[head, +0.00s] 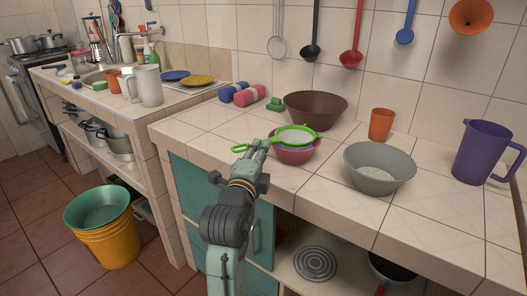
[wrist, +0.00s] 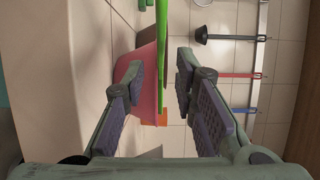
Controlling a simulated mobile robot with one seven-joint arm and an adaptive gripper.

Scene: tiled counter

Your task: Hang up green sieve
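The green sieve (head: 296,130) rests on a pink bowl (head: 296,156) on the tiled counter, and its handle points left toward my gripper. My gripper (head: 259,149) is at the counter's front part, at the handle in the head view. In the wrist view my gripper (wrist: 160,85) has its fingers spread apart. There the sieve (wrist: 162,60) shows nearly edge-on in the gap between the fingers, with no visible contact. The pink bowl (wrist: 132,66) is partly hidden behind the left finger. Exactly how deep the handle sits between the fingers is hard to tell.
On the wall hang a whitish strainer (head: 277,47), a black ladle (head: 310,51), a red ladle (head: 350,60), a blue ladle (head: 404,36) and an orange funnel (head: 472,15). A brown bowl (head: 315,107), grey colander (head: 379,165), orange cup (head: 381,124) and purple jug (head: 481,152) stand nearby.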

